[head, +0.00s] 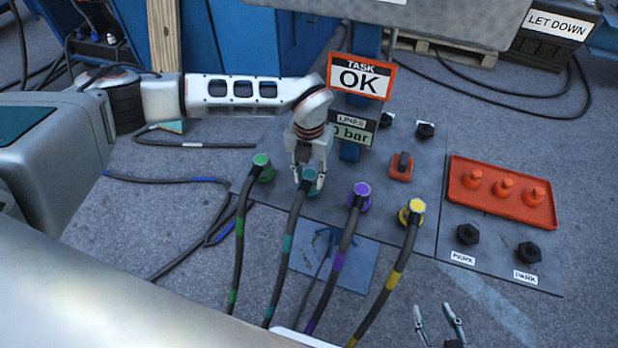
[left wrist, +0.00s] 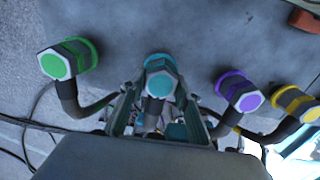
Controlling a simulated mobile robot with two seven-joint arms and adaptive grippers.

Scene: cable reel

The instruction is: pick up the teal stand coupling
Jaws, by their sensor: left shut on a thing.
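The teal coupling (head: 309,176) sits on the grey plate between the green and purple couplings, with a teal-banded hose (head: 288,240) running from it toward the front. My left gripper (head: 307,172) comes down on it from above and is shut on it. In the left wrist view the teal coupling (left wrist: 160,80) shows its hexagonal face between the fingers of my left gripper (left wrist: 158,100). Whether it is lifted off its seat I cannot tell. My right gripper (head: 439,322) is at the bottom right, fingers apart and empty.
The green coupling (head: 262,166), purple coupling (head: 360,194) and yellow coupling (head: 412,211) stand close beside, with hoses. A red tray (head: 500,212) holds orange caps. Black PARK fittings (head: 467,234) stand right. The TASK OK sign (head: 360,77) is just behind my left gripper.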

